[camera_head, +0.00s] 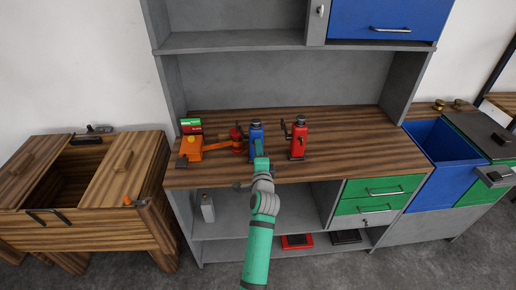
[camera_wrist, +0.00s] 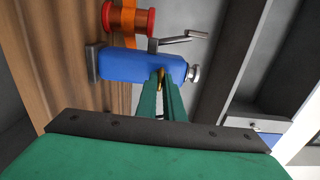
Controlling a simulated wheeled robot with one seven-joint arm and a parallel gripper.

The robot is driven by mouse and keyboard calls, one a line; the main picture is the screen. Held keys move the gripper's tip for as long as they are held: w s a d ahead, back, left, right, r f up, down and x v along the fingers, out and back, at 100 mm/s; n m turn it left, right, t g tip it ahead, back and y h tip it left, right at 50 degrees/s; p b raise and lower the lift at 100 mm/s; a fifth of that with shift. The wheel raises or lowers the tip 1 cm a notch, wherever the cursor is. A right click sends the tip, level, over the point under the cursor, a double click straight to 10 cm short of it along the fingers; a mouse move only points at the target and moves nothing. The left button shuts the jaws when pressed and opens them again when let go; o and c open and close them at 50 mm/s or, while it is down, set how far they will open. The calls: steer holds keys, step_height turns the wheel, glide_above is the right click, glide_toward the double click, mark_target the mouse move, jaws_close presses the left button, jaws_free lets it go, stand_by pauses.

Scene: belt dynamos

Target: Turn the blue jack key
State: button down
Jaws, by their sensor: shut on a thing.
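The blue jack (camera_head: 257,130) stands upright on the wooden worktop, with a dark top. In the wrist view the blue jack (camera_wrist: 125,64) lies across the picture, its dark base at left and a silver knob at right. A grey crank handle (camera_wrist: 178,41) sticks out on its far side. The small brass-yellow key (camera_wrist: 161,76) shows at the jack's near face, between my fingertips. My gripper (camera_wrist: 164,80) has its green fingers close together on the key. In the head view my gripper (camera_head: 261,153) is in front of the jack and hides its lower part.
A red jack (camera_head: 299,139) with a crank stands to the right. An orange device (camera_head: 191,148) with an arm reaching to a red spool (camera_head: 237,139) stands close at left. Shelf walls rise behind and beside the worktop (camera_head: 345,145). Its right part is clear.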

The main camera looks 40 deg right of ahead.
stand_by(0.3)
steer(key=c, duration=1.9)
jaws_free()
steer(key=shift+o, duration=0.2)
steer(key=shift+s, duration=0.1)
steer(key=v, duration=1)
steer(key=shift+s, duration=0.35)
steer(key=shift+a, duration=0.2)
